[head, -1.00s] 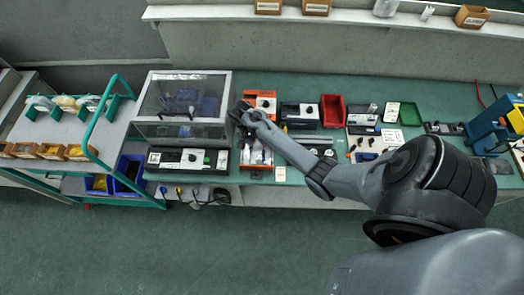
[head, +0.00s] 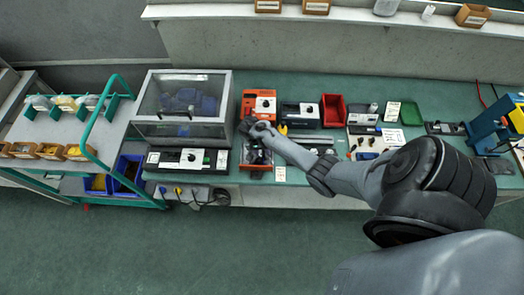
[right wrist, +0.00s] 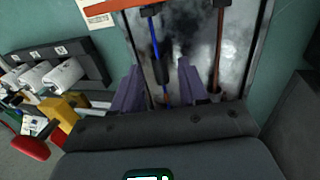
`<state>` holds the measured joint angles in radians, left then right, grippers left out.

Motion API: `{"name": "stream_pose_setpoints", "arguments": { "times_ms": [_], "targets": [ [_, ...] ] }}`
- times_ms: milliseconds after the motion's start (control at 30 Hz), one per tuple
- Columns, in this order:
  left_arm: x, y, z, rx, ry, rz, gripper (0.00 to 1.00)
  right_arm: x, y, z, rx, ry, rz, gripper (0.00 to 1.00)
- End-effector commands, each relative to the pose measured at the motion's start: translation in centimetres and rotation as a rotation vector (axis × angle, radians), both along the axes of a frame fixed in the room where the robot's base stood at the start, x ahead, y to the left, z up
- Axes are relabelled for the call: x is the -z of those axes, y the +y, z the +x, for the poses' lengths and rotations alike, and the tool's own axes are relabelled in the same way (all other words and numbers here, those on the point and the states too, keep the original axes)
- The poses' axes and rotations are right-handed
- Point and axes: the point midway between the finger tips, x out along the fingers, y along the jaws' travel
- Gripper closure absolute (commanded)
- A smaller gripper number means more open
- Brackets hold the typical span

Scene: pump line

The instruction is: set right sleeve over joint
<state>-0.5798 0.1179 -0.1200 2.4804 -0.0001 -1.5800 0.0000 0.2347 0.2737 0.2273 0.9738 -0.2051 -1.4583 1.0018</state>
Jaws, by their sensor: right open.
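My right gripper (head: 246,127) is over the orange-edged tray (head: 244,172) in the head view. In the right wrist view its two fingers (right wrist: 158,68) are open, one on each side of a blue wire (right wrist: 155,37). A black sleeve (right wrist: 161,72) sits around that wire between the fingers, with a visible gap to each finger. A brown wire (right wrist: 219,40) runs beside it, outside the fingers, with a dark sleeve-like piece (right wrist: 215,97) low on it. I cannot make out a bare joint on either wire. My left gripper is not in view.
An orange unit (head: 259,101) stands behind the tray. A clear-lidded box (head: 152,98) and a control box (head: 163,159) are to the left. A white card (head: 280,174) lies at the bench's front edge.

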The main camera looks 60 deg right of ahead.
Motion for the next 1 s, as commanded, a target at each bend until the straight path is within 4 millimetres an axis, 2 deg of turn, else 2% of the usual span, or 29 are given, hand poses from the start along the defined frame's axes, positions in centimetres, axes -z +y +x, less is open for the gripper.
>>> {"name": "stream_pose_setpoints", "arguments": {
  "times_ms": [67,100,367,667,1000],
  "targets": [
    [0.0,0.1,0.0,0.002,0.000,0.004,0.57,0.0,0.0,0.0,0.000,0.000,0.000,0.57],
    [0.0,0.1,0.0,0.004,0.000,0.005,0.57,0.0,0.0,0.0,0.000,0.000,0.000,0.60],
    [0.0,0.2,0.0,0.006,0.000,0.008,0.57,0.0,0.0,0.0,0.000,0.000,0.000,1.00],
    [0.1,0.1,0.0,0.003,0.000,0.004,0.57,0.0,-0.1,0.0,0.000,0.000,0.000,1.00],
    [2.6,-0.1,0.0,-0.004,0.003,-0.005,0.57,0.2,-4.2,2.2,0.002,-0.002,-0.001,1.00]
  ]
}}
